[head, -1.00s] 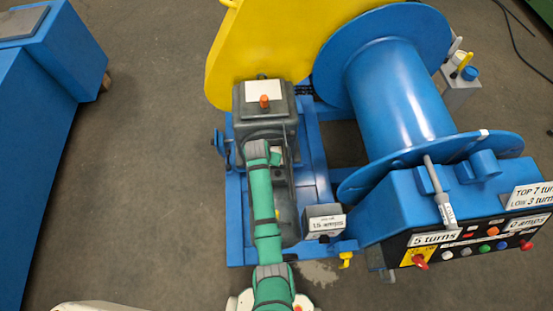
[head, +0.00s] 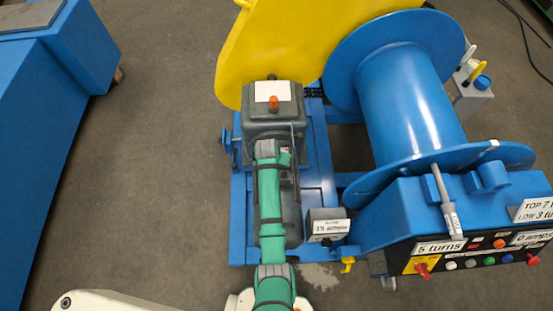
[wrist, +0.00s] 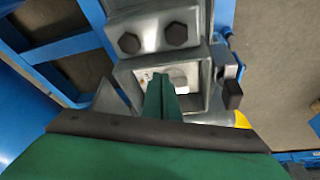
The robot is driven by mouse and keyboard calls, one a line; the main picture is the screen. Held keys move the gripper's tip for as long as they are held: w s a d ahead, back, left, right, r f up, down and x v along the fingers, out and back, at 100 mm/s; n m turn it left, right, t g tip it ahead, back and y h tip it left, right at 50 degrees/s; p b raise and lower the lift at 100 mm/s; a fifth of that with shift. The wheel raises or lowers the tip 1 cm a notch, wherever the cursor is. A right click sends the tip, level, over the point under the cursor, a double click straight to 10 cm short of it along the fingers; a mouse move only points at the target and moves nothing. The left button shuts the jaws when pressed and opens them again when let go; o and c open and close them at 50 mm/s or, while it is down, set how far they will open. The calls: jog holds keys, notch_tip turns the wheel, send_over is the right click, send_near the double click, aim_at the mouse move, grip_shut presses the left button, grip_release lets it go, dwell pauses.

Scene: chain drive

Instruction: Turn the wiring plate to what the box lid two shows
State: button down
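In the wrist view, a grey metal box (wrist: 122,72) stands open. A pale plate (wrist: 181,78) shows inside it, partly hidden by my fingers; I take it for the wiring plate, but its marks are too small to read. My gripper (wrist: 161,84) reaches into the opening with its dark green fingers together. I cannot see anything between them, nor whether the tips touch the plate. In the head view, my green arm lies over the motor, and the gripper and open box cannot be made out. I cannot identify box lid two.
In the wrist view, two large bolt heads (wrist: 152,38) sit beyond the opening, and a dark-ended clamp (wrist: 231,92) is at its right. In the head view, a blue drum (head: 408,95), yellow guard (head: 285,38), control panel (head: 470,262) and small labelled box (head: 327,227) surround my arm.

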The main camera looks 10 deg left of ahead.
jog(key=shift+w, duration=0.2)
jog(key=shift+w+a+r, duration=0.25)
jog(key=shift+w+a, duration=0.2)
jog(key=shift+w, duration=0.1)
jog(key=shift+s+r, duration=0.1)
jog(key=shift+r, duration=0.35)
jog(key=s+d+r, duration=0.1)
jog(key=s+r, duration=0.3)
jog(key=r, duration=0.4)
jog(key=shift+s+d, duration=0.35)
